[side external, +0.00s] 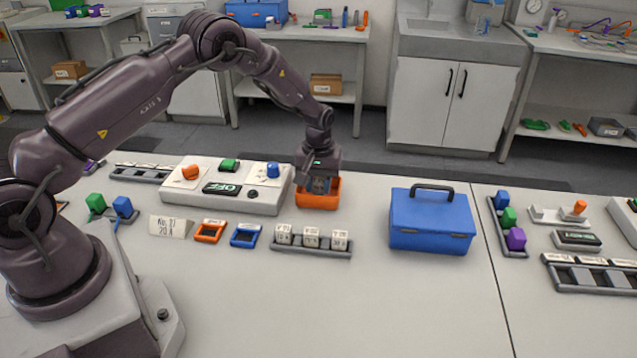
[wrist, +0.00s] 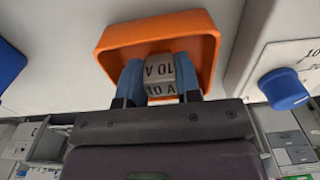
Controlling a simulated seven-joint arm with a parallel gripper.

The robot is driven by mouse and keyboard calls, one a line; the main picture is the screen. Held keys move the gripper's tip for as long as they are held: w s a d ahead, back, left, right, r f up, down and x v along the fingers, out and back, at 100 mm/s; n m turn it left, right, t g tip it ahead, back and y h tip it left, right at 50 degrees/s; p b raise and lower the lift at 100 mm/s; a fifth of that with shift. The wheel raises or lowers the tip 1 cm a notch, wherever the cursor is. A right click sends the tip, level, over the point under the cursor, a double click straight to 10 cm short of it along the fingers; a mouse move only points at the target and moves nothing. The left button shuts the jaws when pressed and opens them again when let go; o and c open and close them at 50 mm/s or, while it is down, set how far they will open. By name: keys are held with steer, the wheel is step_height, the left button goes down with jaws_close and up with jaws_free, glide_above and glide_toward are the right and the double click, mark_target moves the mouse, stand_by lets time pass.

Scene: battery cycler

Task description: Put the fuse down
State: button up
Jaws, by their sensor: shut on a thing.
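The fuse (wrist: 160,72) is a small pale grey block marked "10 A". My gripper (wrist: 160,80) is shut on it, with a blue finger on each side. In the wrist view the fuse shows in front of the inside of an orange tray (wrist: 115,42); I cannot tell whether it touches the tray's floor. In the side view my gripper (side external: 319,183) points down into the orange tray (side external: 318,201), and the fuse is hidden there.
The cycler box (side external: 225,200) with an "OFF" display and a blue knob (side external: 273,171) stands close left of the tray. A blue toolbox (side external: 431,225) is to the right. A rack of white blocks (side external: 311,241) lies in front. The table's front middle is clear.

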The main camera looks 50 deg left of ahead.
steer(key=shift+f, duration=0.1)
steer(key=o, duration=0.9)
step_height(320, 180, up, 13)
step_height(320, 180, up, 8)
steer(key=r+m+t, duration=0.1)
glide_above(318, 182)
steer(key=s+d, duration=0.2)
steer(key=s, duration=0.1)
steer(key=s+d+r+m+t, duration=0.2)
steer(key=s+d+r+m, duration=0.15)
steer(key=s+r, duration=0.5)
steer(key=s+d+m+t, duration=0.1)
steer(key=s, duration=0.5)
steer(key=s+d+r+m, duration=0.1)
steer(key=s+d+m, duration=0.1)
steer(key=s, duration=0.4)
steer(key=s+d+r+m+t, duration=0.1)
steer(key=s+d, duration=0.1)
steer(key=s, duration=0.4)
steer(key=shift+s+r+m+t, duration=0.1)
steer(key=shift+r+m+t, duration=0.15)
steer(key=shift+t, duration=0.05)
